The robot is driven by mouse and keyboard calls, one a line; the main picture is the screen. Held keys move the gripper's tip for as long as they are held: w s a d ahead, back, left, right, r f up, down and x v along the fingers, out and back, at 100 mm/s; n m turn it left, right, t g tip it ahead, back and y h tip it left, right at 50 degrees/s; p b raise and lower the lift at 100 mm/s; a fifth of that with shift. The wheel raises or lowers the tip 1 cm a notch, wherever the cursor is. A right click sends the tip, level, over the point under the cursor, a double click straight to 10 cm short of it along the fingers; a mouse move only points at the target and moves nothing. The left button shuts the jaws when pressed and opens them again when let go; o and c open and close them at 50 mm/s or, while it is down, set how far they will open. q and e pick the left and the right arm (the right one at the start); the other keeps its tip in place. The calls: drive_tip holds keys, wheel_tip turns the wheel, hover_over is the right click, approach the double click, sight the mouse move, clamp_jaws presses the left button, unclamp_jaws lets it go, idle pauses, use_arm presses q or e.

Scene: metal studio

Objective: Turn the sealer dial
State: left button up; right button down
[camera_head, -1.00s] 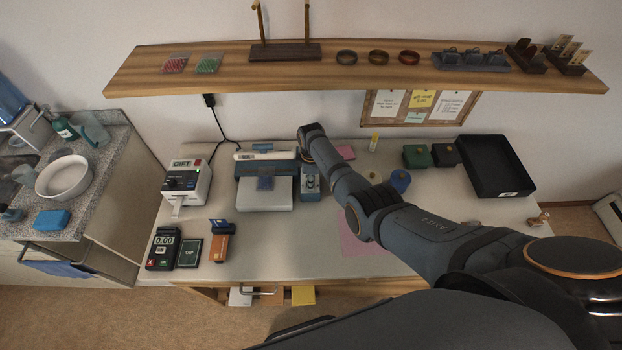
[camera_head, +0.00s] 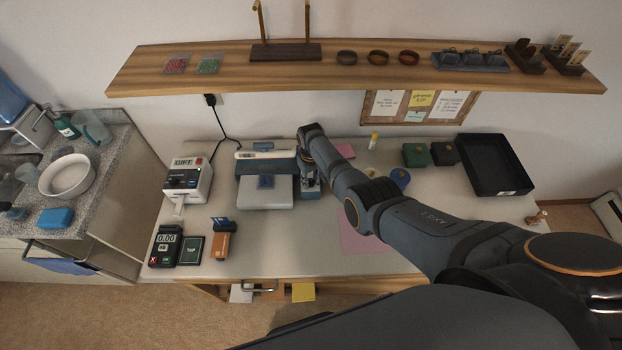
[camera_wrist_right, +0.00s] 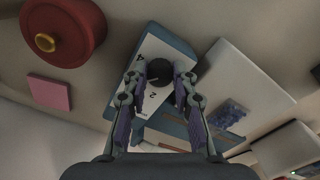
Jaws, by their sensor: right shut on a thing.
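The sealer (camera_head: 266,193) is a blue and white machine on the table, left of my right arm in the head view. Its blue control box with a white numbered face shows in the right wrist view (camera_wrist_right: 155,97). The black round dial (camera_wrist_right: 159,71) sits on that face, between my right fingertips. My right gripper (camera_wrist_right: 160,84) is shut on the dial, one finger at each side. In the head view the right gripper (camera_head: 309,180) covers most of the control box and hides the dial. My left gripper is in neither view.
A label printer (camera_head: 188,180) and a card terminal (camera_head: 165,245) stand left of the sealer. A black tray (camera_head: 495,168) is at the back right. A wooden shelf (camera_head: 350,72) hangs above. A red round object (camera_wrist_right: 62,32) is near the gripper in the wrist view.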

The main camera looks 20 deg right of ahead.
drive_tip(key=m, duration=0.4)
drive_tip(key=shift+m, duration=0.3)
drive_tip(key=shift+a+m, duration=0.15)
drive_tip(key=shift+m, duration=2.35)
drive_tip(key=c, duration=1.1)
unclamp_jaws()
drive_tip(key=shift+o, duration=0.2)
